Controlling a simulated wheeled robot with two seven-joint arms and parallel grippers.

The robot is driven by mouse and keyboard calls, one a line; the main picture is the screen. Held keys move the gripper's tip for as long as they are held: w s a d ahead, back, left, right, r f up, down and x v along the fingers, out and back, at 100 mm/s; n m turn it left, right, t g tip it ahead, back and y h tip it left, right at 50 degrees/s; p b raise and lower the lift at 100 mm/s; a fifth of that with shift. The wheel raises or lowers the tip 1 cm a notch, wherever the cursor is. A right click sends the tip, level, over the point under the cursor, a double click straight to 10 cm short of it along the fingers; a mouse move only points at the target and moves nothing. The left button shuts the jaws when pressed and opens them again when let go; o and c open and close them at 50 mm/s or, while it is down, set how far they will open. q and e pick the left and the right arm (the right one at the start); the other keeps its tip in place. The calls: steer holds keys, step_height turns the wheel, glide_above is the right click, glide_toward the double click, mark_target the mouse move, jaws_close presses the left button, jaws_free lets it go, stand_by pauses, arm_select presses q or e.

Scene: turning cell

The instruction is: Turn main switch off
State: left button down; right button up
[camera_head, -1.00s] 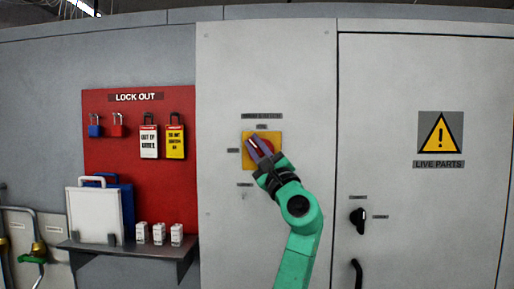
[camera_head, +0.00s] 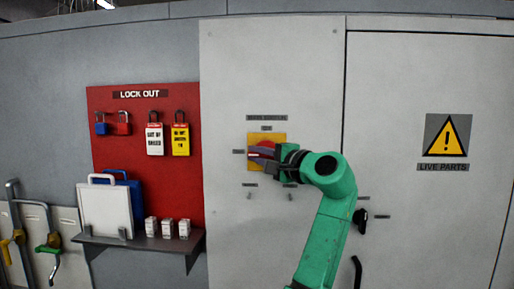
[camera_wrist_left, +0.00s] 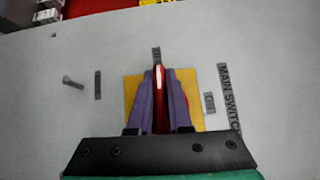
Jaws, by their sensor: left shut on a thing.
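The main switch is a red rotary handle (camera_wrist_left: 159,90) on a square yellow plate (camera_head: 280,139), mounted on the grey cabinet front. My left gripper (camera_head: 262,153) comes from the right and is shut on the red handle, its purple fingers either side of it in the wrist view (camera_wrist_left: 159,95). The handle points left in the head view, towards a small label (camera_head: 238,152) left of the plate. Another small label (camera_head: 267,128) sits above the plate, under the MAIN SWITCH label (camera_wrist_left: 229,97). My fingers hide part of the handle. My right gripper is out of view.
Left is a red LOCK OUT board (camera_head: 140,180) with padlocks and tags, above a shelf (camera_head: 150,243). Right is a cabinet door with a black knob (camera_head: 360,221) and a LIVE PARTS sign (camera_head: 445,135). Small studs stick out below the plate.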

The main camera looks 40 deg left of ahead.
arm_select(q)
steer(key=shift+f+n+h, duration=0.1)
steer(key=shift+n+h, duration=0.2)
steer(key=c, duration=0.8)
jaws_free()
steer(key=shift+c, duration=0.2)
steer(key=s+d+b, duration=0.2)
steer(key=d+b, duration=0.1)
steer(key=d, duration=1.1)
steer(key=shift+d+b, duration=0.25)
steer(key=shift+b, duration=0.1)
steer(key=shift+w, duration=0.1)
